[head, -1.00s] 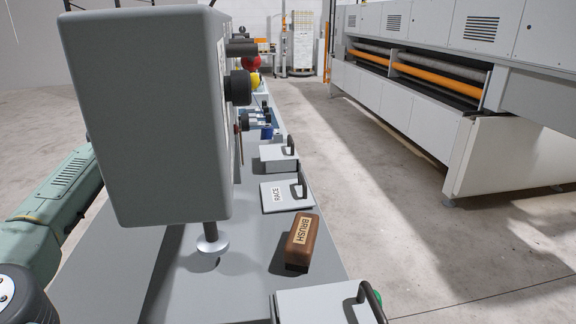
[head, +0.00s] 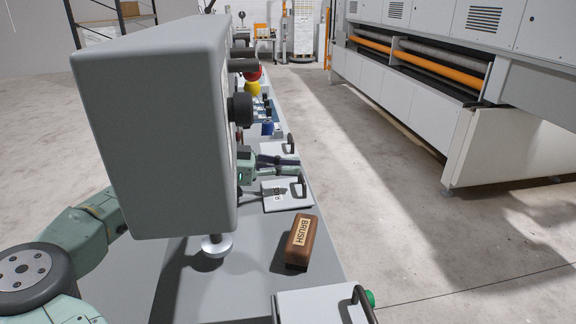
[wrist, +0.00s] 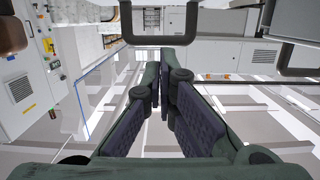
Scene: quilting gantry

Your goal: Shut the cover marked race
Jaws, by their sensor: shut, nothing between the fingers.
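The cover marked race (head: 285,204) is a light grey panel with a dark bar handle (head: 303,185) at its right edge. It lies on the grey bench, and I cannot tell whether it is fully down. Its label is small and blurred. My gripper (head: 292,162) reaches out from behind the grey box, just beyond and above the race cover, pointing right. In the wrist view the gripper (wrist: 165,62) has its fingers together and empty. A dark bar handle (wrist: 160,41) stands ahead of the fingertips; I cannot tell which cover it belongs to.
A large grey box (head: 150,130) on a post hides part of my arm. A brown block labelled BRUSH (head: 301,241) lies in front of the race cover. Another handled cover (head: 315,305) is nearest, and another (head: 280,148) beyond.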

